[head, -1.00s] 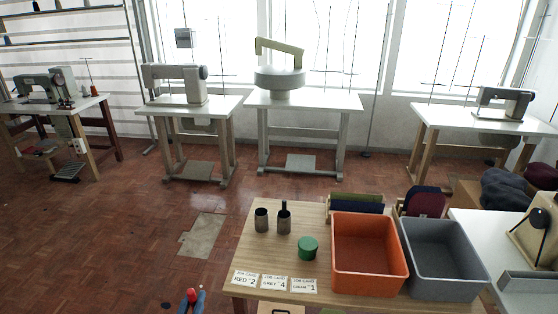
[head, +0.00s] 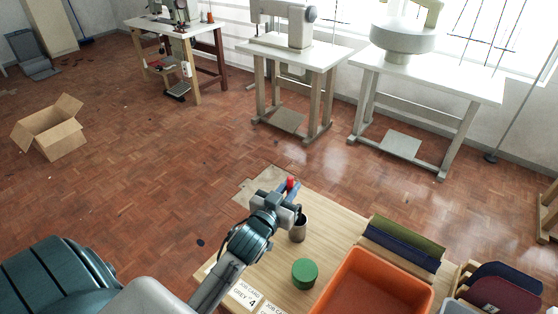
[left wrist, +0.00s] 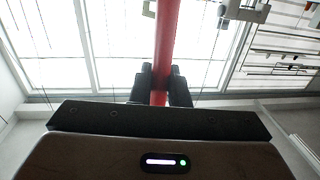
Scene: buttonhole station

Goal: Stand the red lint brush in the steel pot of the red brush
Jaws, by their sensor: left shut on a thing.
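My left gripper (head: 290,193) is shut on the red lint brush and holds it above the far left part of the wooden table. Only a small red end of the brush (head: 291,182) shows in the head view. In the left wrist view its long red handle (left wrist: 166,40) runs up from between the two dark fingers (left wrist: 160,90). A steel pot (head: 299,231) stands on the table just right of the gripper, with a dark upright piece at its mouth. The other pot is hidden behind my gripper and arm. My right gripper is not in view.
A green round thing (head: 305,273) and job cards (head: 243,296) lie on the wooden table (head: 270,268). Sewing tables stand further back.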

